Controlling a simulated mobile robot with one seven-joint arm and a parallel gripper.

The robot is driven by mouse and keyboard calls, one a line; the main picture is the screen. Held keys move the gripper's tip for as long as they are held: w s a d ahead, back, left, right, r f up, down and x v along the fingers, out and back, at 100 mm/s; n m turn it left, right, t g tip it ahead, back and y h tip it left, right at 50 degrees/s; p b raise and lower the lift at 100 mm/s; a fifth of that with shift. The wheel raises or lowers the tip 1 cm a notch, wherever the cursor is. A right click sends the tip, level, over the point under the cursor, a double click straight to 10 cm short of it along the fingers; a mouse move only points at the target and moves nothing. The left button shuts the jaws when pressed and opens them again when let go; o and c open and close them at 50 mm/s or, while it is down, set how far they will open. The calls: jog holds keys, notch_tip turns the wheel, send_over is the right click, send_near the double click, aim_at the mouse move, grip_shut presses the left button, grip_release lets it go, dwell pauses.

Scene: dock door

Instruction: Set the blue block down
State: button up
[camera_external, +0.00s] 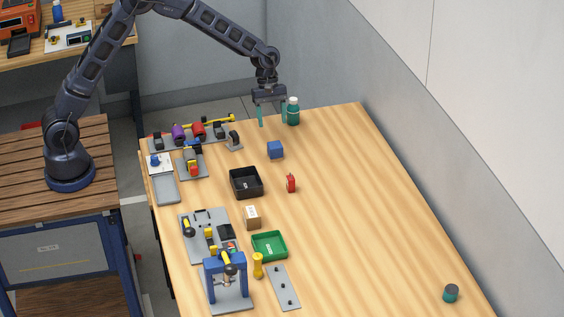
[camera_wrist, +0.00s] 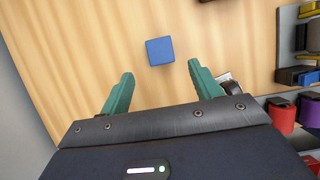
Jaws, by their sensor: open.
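The blue block (camera_external: 275,150) rests on the wooden table, toward its far end. My gripper (camera_external: 273,117) is open, with its teal fingers pointing down, above the far part of the table and apart from the block. In the wrist view the blue block (camera_wrist: 160,50) lies on the wood beyond the fingertips, roughly in line with the gap between them. The open gripper (camera_wrist: 162,82) holds nothing.
A teal bottle (camera_external: 293,112) stands close beside my gripper. A black tray (camera_external: 246,183), a red item (camera_external: 291,183) and a rack of tools (camera_external: 190,136) are nearby. The table's right side is mostly clear, except for a small teal jar (camera_external: 450,293).

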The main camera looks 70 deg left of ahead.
jog(key=s+a+r+m+t+y, duration=0.3)
jog(key=s+r+m, duration=0.6)
jog(key=s+r, duration=1.15)
jog(key=s+a+r+m, duration=0.1)
jog(key=s+m, duration=0.3)
jog(key=s, duration=1)
jog(key=s+a+r+m+t+y, duration=0.1)
jog(key=s+a+m, duration=0.3)
jog(key=s, duration=1)
jog(key=shift+s+a+r+m+t, duration=0.2)
jog(key=shift+s+m+t, duration=0.1)
jog(key=shift+m, duration=0.2)
